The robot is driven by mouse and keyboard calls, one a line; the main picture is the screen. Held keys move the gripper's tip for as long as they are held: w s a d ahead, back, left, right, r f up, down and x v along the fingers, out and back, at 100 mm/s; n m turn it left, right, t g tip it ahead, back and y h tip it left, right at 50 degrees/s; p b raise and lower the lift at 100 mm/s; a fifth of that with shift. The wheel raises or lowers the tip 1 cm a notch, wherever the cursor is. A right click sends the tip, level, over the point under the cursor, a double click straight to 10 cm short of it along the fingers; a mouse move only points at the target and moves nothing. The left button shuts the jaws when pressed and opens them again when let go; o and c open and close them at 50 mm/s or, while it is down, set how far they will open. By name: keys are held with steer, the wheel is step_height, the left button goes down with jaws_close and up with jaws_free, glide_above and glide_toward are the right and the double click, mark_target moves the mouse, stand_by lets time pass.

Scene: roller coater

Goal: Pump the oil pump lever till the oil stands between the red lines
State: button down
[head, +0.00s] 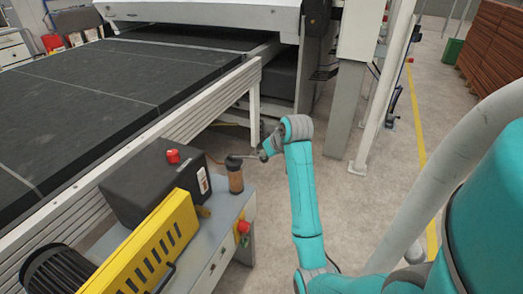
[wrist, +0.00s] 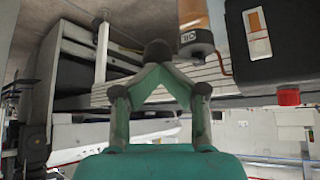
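The oil pump (head: 236,180) stands on the end of the grey machine bench, with a brownish-orange reservoir and a dark cap. Its lever (head: 246,157) sticks out to the right toward my gripper (head: 266,153). In the wrist view the pump (wrist: 194,20) appears upside down, with "OIL" on its dark cap. There my gripper's green fingers (wrist: 156,66) converge on a dark rounded knob (wrist: 158,50), which looks like the lever's end. The fingers appear closed on it. The red lines and the oil level are too small to make out.
A black box (head: 150,185) with a red button (head: 173,156) and a yellow guard (head: 150,250) sit left of the pump. A red stop button (head: 243,227) is on the bench front. The black conveyor (head: 100,85) lies behind. The floor (head: 265,205) to the right is clear.

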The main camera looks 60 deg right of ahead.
steer(key=shift+w+a+f, duration=0.2)
steer(key=shift+w+f, duration=0.3)
steer(key=shift+f, duration=0.35)
steer(key=shift+s, duration=0.2)
steer(key=shift+s+a+r, duration=0.1)
steer(key=shift+s+r, duration=0.05)
steer(key=shift+s, duration=0.05)
steer(key=shift+s+a+r, duration=0.25)
steer(key=shift+s+a, duration=0.05)
steer(key=shift+s, duration=0.3)
steer(key=shift+s+a+r, duration=0.2)
steer(key=shift+s+a, duration=0.05)
steer(key=shift+s, duration=0.3)
steer(key=v, duration=0.7)
steer(key=shift+s, duration=0.2)
